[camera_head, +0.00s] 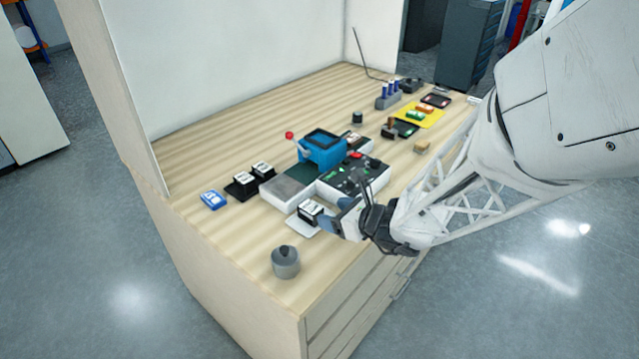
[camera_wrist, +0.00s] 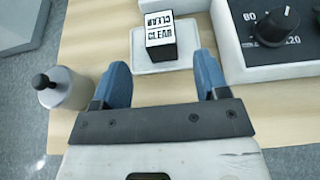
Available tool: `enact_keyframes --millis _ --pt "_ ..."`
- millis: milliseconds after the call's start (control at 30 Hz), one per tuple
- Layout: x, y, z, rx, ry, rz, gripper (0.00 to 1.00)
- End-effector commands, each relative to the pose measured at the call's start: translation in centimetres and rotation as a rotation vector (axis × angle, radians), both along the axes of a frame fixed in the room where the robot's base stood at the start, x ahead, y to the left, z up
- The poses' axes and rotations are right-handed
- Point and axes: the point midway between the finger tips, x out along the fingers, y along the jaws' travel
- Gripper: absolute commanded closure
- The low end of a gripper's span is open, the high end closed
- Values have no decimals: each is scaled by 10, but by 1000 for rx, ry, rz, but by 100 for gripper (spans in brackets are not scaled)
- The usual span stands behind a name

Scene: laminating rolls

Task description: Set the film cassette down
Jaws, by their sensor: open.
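The film cassette (camera_wrist: 158,50), a black block with a white label reading CLEAR, stands on a small white tray (camera_wrist: 143,67). In the head view the cassette (camera_head: 309,211) and tray (camera_head: 298,228) are near the front of the bench. My gripper (camera_wrist: 161,62) is open, its blue fingers apart with nothing between them. In the wrist view the cassette lies beyond the fingertips, roughly centred between them. In the head view my gripper (camera_head: 336,212) is just to the right of the cassette, and part of it is hidden there.
A control box (camera_head: 355,177) with knobs adjoins a blue machine (camera_head: 322,150) with a red-knobbed lever. Two more labelled black blocks (camera_head: 241,183) stand to the left, near a blue item (camera_head: 212,199). A grey knobbed cylinder (camera_head: 286,264) stands at the front corner, with bare wood around it.

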Motion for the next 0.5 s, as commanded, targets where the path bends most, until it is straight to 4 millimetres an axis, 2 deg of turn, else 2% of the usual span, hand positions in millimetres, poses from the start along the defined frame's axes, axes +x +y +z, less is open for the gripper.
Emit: enact_keyframes --millis 200,500 --pt "-17 -17 10 0 0 -3 32" --pt "-31 -31 18 0 0 -2 32"
